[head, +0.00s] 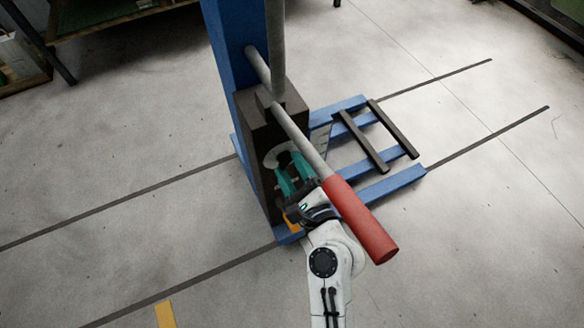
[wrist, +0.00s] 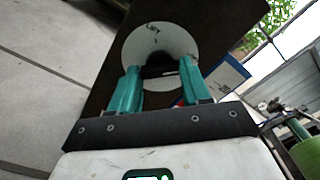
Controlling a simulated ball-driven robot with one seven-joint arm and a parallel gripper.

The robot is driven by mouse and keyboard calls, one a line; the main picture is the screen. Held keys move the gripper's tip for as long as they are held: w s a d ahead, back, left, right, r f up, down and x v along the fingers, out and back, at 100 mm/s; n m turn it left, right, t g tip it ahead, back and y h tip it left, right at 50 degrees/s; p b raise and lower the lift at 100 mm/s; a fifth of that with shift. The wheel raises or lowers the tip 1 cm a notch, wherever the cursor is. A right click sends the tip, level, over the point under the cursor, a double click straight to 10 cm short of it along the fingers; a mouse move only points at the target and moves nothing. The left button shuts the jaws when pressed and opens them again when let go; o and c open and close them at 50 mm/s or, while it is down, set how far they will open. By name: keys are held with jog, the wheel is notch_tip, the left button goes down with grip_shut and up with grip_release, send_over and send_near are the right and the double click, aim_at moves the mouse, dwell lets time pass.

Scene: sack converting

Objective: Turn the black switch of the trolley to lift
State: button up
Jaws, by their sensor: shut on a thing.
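The trolley (head: 228,70) is a blue frame with a dark box on its post. A pale round dial plate (head: 272,157) is on the box face; it also shows in the wrist view (wrist: 143,36). The black switch (wrist: 160,71) sits at the middle of this plate, partly hidden by my fingers. My gripper (head: 297,170) has teal fingers, which stand on either side of the switch at the plate and are shut on it. In the wrist view the gripper (wrist: 160,76) reaches straight at the dial. Which mark the switch points to cannot be told.
A grey lever with a red handle (head: 360,220) slants down from the box, just above and right of my gripper. Blue forks with dark bars (head: 365,143) lie beyond. Dark rails (head: 125,198) run along the floor. A bench (head: 110,25) stands at the far left.

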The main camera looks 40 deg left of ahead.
jog(key=shift+n, duration=0.3)
jog(key=shift+f+n+b, duration=0.15)
jog(key=shift+n+b, duration=4.3)
jog(key=shift+n, duration=4.35)
jog(key=o, duration=1.1)
jog(key=shift+c, duration=0.2)
